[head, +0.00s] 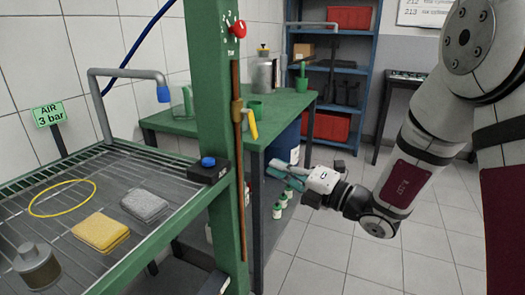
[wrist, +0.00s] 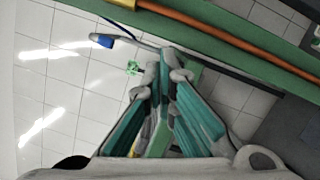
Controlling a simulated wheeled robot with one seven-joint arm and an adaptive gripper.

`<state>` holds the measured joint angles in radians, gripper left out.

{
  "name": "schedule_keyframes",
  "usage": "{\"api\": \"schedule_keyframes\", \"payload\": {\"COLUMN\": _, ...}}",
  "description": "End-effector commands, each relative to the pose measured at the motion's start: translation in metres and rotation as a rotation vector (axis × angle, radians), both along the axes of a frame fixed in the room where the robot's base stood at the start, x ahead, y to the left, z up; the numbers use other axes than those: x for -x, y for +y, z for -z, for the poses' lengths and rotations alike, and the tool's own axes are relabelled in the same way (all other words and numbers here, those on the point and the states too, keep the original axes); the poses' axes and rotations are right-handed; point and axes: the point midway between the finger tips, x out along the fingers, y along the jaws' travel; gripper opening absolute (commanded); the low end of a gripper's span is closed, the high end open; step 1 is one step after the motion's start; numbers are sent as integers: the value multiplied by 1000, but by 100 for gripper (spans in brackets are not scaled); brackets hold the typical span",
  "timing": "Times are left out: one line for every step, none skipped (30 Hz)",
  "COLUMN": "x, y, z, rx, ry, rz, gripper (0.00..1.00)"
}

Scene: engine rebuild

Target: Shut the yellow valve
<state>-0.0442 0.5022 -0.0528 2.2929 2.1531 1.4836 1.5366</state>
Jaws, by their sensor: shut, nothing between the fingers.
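The yellow valve handle (head: 252,124) sticks out from a brass body on a copper pipe (head: 239,175), which runs up the green post (head: 210,100). The handle points down and slightly right, at an angle to the pipe. My gripper (head: 271,171) is shut and empty, with teal fingers. It is right of the pipe and lower than the handle in the head view, apart from both. The wrist view shows the closed fingers (wrist: 166,65) with the copper pipe (wrist: 235,41) beyond them. The valve handle cannot be made out clearly there.
A wire-topped bench (head: 75,195) holds a yellow sponge (head: 101,233), a grey pad (head: 145,205) and a metal canister (head: 37,266). A black box with a blue button (head: 209,169) sits on the post. A green table (head: 275,115) stands behind. The floor at right is clear.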

Motion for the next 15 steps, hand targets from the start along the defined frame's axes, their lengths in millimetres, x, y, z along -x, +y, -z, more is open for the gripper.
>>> {"api": "schedule_keyframes", "payload": {"x": -2, "y": 4, "z": 0, "rx": 1, "ry": -1, "rz": -3, "gripper": 0}}
{"api": "schedule_keyframes", "payload": {"x": -4, "y": 7, "z": 0, "rx": 1, "ry": -1, "rz": -3, "gripper": 0}}
{"api": "schedule_keyframes", "payload": {"x": -6, "y": 11, "z": 0, "rx": 1, "ry": -1, "rz": -4, "gripper": 0}}
{"api": "schedule_keyframes", "payload": {"x": -8, "y": 16, "z": -1, "rx": 0, "ry": -3, "rz": -5, "gripper": 0}}
{"api": "schedule_keyframes", "payload": {"x": -11, "y": 20, "z": -1, "rx": 1, "ry": -4, "rz": -5, "gripper": 0}}
{"api": "schedule_keyframes", "payload": {"x": -15, "y": 26, "z": -1, "rx": 2, "ry": -3, "rz": -6, "gripper": 0}}
{"api": "schedule_keyframes", "payload": {"x": -18, "y": 31, "z": -2, "rx": 1, "ry": -3, "rz": -6, "gripper": 0}}
{"api": "schedule_keyframes", "payload": {"x": -22, "y": 36, "z": -2, "rx": 1, "ry": -4, "rz": -5, "gripper": 0}}
{"api": "schedule_keyframes", "payload": {"x": -25, "y": 43, "z": -3, "rx": 1, "ry": -3, "rz": -6, "gripper": 0}}
{"api": "schedule_keyframes", "payload": {"x": -29, "y": 48, "z": -3, "rx": 1, "ry": -4, "rz": -5, "gripper": 0}}
{"api": "schedule_keyframes", "payload": {"x": -32, "y": 53, "z": -4, "rx": 1, "ry": -4, "rz": -5, "gripper": 0}}
{"api": "schedule_keyframes", "payload": {"x": -37, "y": 60, "z": -5, "rx": 1, "ry": -3, "rz": -6, "gripper": 0}}
{"api": "schedule_keyframes", "payload": {"x": -39, "y": 65, "z": -5, "rx": 0, "ry": -3, "rz": -6, "gripper": 0}}
{"api": "schedule_keyframes", "payload": {"x": -43, "y": 69, "z": -6, "rx": 0, "ry": -4, "rz": -6, "gripper": 0}}
{"api": "schedule_keyframes", "payload": {"x": -47, "y": 76, "z": -6, "rx": 1, "ry": -4, "rz": -5, "gripper": 0}}
